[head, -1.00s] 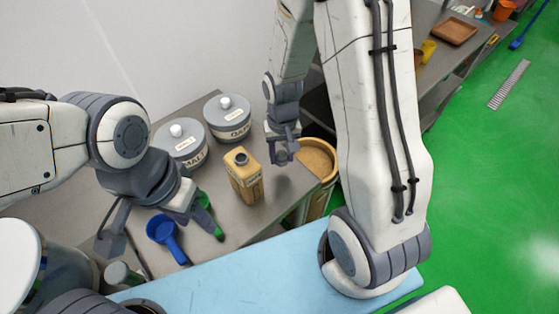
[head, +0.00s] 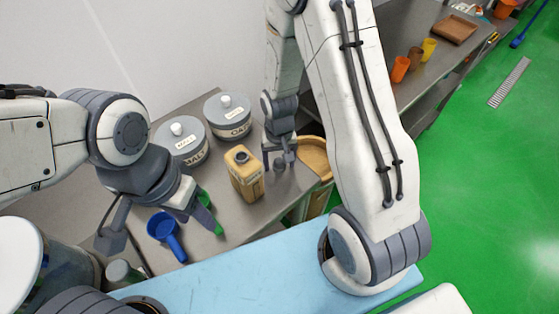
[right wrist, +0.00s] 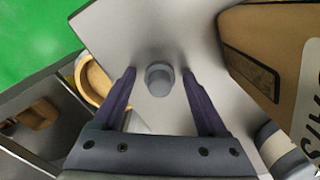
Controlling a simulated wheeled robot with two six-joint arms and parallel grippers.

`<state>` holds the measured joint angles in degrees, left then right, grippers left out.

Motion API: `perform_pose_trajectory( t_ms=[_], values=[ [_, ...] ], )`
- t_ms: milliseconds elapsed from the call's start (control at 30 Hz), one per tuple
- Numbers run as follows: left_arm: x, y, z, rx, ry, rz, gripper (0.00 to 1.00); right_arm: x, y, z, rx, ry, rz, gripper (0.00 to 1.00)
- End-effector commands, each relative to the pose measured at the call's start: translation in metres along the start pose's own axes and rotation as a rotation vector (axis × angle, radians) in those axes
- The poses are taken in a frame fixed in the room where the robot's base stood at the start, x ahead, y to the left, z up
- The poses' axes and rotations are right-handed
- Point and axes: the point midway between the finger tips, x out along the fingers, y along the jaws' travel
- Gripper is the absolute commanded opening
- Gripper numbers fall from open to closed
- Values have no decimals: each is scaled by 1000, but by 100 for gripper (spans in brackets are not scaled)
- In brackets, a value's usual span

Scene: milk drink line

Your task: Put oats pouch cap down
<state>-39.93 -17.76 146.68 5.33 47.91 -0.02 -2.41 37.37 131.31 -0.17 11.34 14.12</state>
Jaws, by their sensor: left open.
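The small grey cap (head: 279,164) is on the grey table, right of the tan oats pouch (head: 246,176). In the right wrist view the cap (right wrist: 158,80) stands between the fingers of my right gripper (right wrist: 158,88), with a gap on each side. My right gripper (head: 280,156) is open and points down over the cap. The pouch is upright with its dark spout uncovered; its side fills the right of the wrist view (right wrist: 265,60). My left gripper (head: 194,212) is open beside a green-handled thing (head: 206,212), partly hiding it.
Two grey-lidded canisters (head: 181,146) (head: 228,118) stand behind the pouch. A blue scoop (head: 165,232) lies at front left. A tan round container (head: 316,155) stands just right of the cap, beyond the table edge. Orange, brown and yellow cups (head: 400,68) stand on the far bench.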

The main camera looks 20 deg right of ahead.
Motion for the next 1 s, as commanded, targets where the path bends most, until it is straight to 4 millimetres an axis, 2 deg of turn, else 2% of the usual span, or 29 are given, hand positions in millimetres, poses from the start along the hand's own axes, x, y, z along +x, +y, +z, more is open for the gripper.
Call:
perform_pose_trajectory(
  t_ms=[267, 433, 567, 800, 1000],
  values=[
    [-1, 0, 0, 0, 0, 0, 50, -1, 0, 0, 0, 0, 0, 76],
    [-2, 0, 0, 0, 0, 0, 50, -12, 0, -1, 0, 5, -1, 76],
    [0, 0, 0, 0, 0, 0, 50, -35, -1, -2, 0, 8, -2, 76],
    [2, 0, 0, 0, 0, 0, 50, -87, 0, -2, 0, 8, -2, 76],
    [2, 0, 0, 0, 0, 0, 50, -116, 0, -1, 0, 4, -1, 76]
  ],
)
